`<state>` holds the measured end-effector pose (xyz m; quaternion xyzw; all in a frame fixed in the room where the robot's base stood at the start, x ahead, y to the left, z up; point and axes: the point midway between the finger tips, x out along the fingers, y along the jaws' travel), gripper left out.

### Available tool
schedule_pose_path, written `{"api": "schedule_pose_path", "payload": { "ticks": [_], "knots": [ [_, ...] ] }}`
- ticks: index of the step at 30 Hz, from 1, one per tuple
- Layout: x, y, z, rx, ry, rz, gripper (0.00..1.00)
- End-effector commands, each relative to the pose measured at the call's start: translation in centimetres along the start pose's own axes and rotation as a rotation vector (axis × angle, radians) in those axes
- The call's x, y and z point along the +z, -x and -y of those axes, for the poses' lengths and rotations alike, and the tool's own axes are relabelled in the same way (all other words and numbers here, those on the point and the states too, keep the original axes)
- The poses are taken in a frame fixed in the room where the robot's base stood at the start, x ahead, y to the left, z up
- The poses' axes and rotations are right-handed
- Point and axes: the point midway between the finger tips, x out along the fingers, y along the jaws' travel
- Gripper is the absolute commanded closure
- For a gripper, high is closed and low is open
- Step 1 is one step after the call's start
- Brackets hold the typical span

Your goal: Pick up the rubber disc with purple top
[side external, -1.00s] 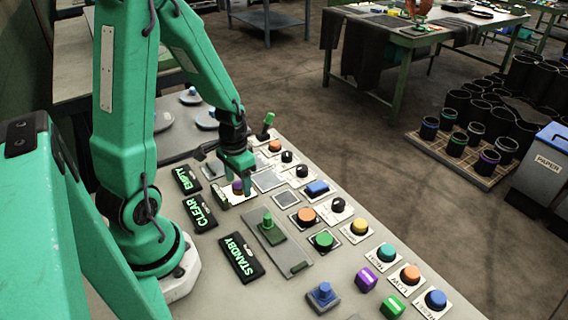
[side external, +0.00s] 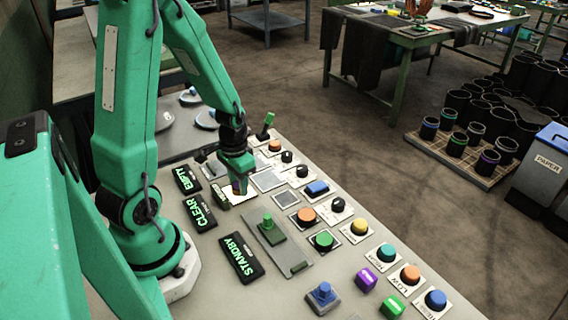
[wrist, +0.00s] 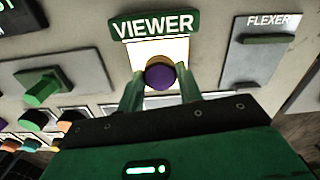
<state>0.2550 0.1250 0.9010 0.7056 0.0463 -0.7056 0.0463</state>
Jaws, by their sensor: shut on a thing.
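The rubber disc with purple top (wrist: 159,76) sits at the middle of the wrist view, on a bright white square below a green VIEWER label (wrist: 154,24). An orange-yellow rim shows around its purple top. My gripper (wrist: 160,88) has one finger on each side of the disc and is shut on it. In the side external view my gripper (side external: 240,184) points down at the panel, and only a small part of the purple disc (side external: 236,188) shows between the fingers. The disc appears to be still at panel level.
The grey panel (side external: 215,265) carries several buttons and knobs. A green lever block (side external: 268,226) stands toward the front, and a green-topped joystick (side external: 267,124) stands behind my gripper. EMPTY, CLEAR and STANDBY (side external: 240,258) signs lie to the left. A FLEXER plate (wrist: 258,50) is at right in the wrist view.

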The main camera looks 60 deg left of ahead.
Motion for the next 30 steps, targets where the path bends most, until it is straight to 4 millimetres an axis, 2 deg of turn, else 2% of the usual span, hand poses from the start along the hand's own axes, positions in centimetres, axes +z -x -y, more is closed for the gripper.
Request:
{"api": "schedule_pose_path", "payload": {
  "ticks": [14,26,30],
  "knots": [
    [0.0,0.7,0.0,0.0,0.0,-0.001,0.9],
    [-0.1,4.1,0.0,-0.002,0.0,-0.005,0.9],
    [0.3,5.1,-1.8,-0.001,-0.006,-0.003,0.9]
  ]
}}
